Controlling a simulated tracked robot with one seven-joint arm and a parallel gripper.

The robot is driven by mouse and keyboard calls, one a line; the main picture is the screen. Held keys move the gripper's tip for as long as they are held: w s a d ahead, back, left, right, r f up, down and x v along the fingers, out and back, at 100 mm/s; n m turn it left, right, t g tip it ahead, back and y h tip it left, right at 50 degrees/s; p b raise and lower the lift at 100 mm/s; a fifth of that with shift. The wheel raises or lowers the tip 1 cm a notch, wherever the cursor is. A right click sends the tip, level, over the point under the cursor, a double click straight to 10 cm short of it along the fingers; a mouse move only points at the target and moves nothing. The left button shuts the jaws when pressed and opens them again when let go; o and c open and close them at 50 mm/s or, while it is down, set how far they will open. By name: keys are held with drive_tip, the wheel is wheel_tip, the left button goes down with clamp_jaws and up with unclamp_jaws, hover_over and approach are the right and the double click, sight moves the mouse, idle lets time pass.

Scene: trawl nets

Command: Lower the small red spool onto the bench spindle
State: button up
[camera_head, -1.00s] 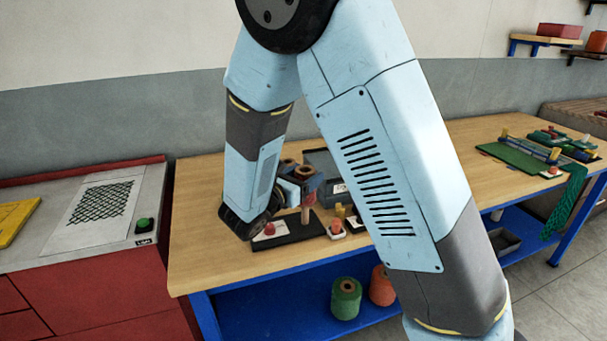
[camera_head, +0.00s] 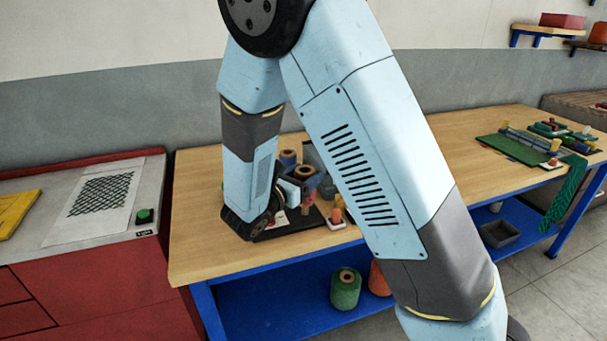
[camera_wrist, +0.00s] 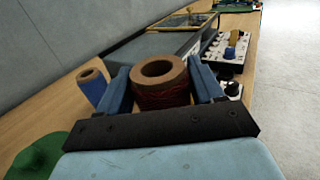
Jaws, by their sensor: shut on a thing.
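The small red spool, a brown core wound with dark red thread, is held upright between the two blue fingers of my gripper (camera_wrist: 165,90). The wrist view shows its open top hole and red side (camera_wrist: 163,95). In the head view the spool (camera_head: 306,171) is small and partly covered by my gripper, over the bench (camera_head: 205,215). The wrist view hides the spindle behind the spool. I cannot tell whether the post's tip enters the bore.
A blue spool (camera_wrist: 93,86) stands close to the left of my fingers. A dark grey box (camera_wrist: 165,45) lies behind, and a white board with pegs (camera_wrist: 236,45) to the right. Green (camera_head: 346,288) and orange (camera_head: 380,277) spools stand on the blue lower shelf.

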drive_tip(key=shift+f, duration=0.6)
drive_tip(key=shift+f, duration=0.35)
drive_tip(key=shift+f, duration=0.35)
drive_tip(key=shift+f, duration=0.55)
drive_tip(key=o, duration=1.2)
drive_tip(key=shift+s+a, duration=0.1)
drive_tip(key=v, duration=1.3)
drive_tip(key=shift+s+a, duration=0.2)
